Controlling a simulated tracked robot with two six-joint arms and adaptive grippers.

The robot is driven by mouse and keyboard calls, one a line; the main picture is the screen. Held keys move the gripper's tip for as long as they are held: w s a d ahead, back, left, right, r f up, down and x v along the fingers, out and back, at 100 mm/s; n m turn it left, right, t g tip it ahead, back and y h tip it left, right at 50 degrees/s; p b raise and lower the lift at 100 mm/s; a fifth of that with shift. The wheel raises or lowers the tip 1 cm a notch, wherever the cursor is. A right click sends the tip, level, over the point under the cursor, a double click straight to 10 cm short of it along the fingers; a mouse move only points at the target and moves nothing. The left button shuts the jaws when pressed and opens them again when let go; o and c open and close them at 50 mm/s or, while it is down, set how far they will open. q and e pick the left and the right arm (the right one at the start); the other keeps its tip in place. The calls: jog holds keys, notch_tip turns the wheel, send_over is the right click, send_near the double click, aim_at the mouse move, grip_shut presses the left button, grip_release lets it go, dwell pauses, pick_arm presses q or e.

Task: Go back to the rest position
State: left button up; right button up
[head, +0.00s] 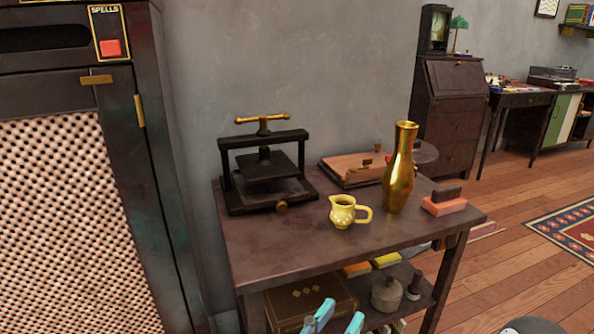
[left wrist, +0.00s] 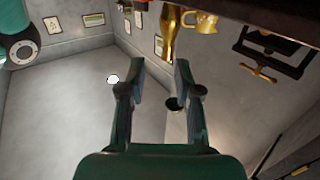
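My left gripper (head: 341,312) shows at the bottom edge of the head view, in front of the table's lower shelf. In the left wrist view its two fingers (left wrist: 160,68) stand apart with nothing between them. My right gripper is in neither view. The left wrist view shows the jug (left wrist: 199,21), the vase (left wrist: 171,32) and the press (left wrist: 270,48) upside down, beyond the fingertips.
A red block with a dark top (head: 444,203) lies at the table's right end. A wooden board (head: 352,170) lies behind the jug. The lower shelf holds a brown box (head: 305,303) and a lidded pot (head: 386,294). A dark cabinet (head: 165,170) stands at left.

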pick_arm(q)
jog(key=w+a+f+n+g+y, duration=0.2)
jog(key=w+a+f+y, duration=0.2)
jog(key=a+f, duration=0.7)
jog(key=w+a+f+n+g+y, duration=0.2)
jog(key=w+a+f+g+y, duration=0.15)
jog(key=f, duration=1.25)
jog(key=s+a+f+n+g, duration=0.1)
jog(key=s+a+f+g, duration=0.15)
jog(key=f, duration=0.45)
jog(key=s+a+f+n+g, duration=0.1)
jog(key=s+a+f, duration=0.2)
jog(key=f, duration=0.3)
jog(key=s+d+f+n+g+h, duration=0.1)
jog(key=s+d+f+n+g, duration=0.1)
jog(key=s+f+g, duration=0.5)
jog(key=s+r+t+p, duration=0.1)
jog(key=s+r+p, duration=0.1)
jog(key=r+p, duration=1.5)
jog(key=s+r+p, duration=0.2)
jog(key=r+p, duration=1.5)
jog(key=shift+d+n+t+p, duration=0.15)
jog(key=shift+n+t+p, duration=0.15)
jog(key=shift+t+p, duration=0.1)
jog(key=shift+s+h, duration=0.1)
jog(key=shift+h, duration=0.15)
